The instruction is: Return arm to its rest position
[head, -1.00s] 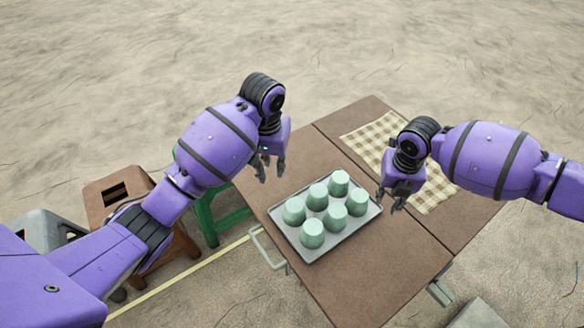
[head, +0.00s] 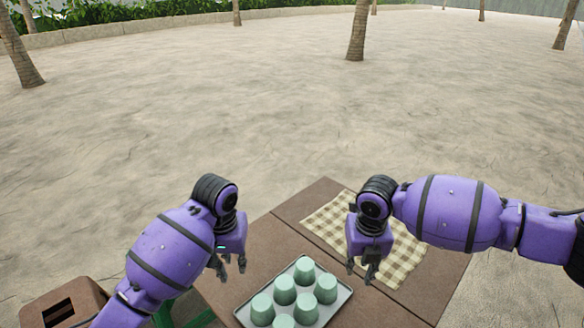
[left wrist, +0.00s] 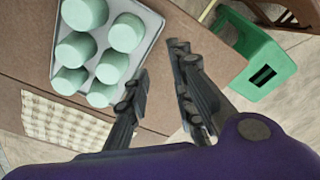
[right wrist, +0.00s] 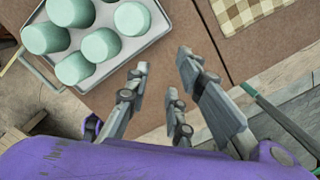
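My left gripper (head: 231,268) hangs above the left part of the brown table, to the upper left of the tray. In the left wrist view my left gripper (left wrist: 162,70) is open with nothing between its fingers. My right gripper (head: 360,272) hangs above the table to the right of the tray. In the right wrist view my right gripper (right wrist: 165,75) is open and empty. Both arms are bent with the grippers pointing down. Neither gripper touches the cups or tray.
A metal tray (head: 341,303) holds several pale green cups (head: 285,289) on the brown table (head: 290,238). A checkered cloth (head: 402,262) lies at the back right. A brown stool (head: 85,300) and a green stool (left wrist: 262,70) stand beside the table. Open sandy ground surrounds it.

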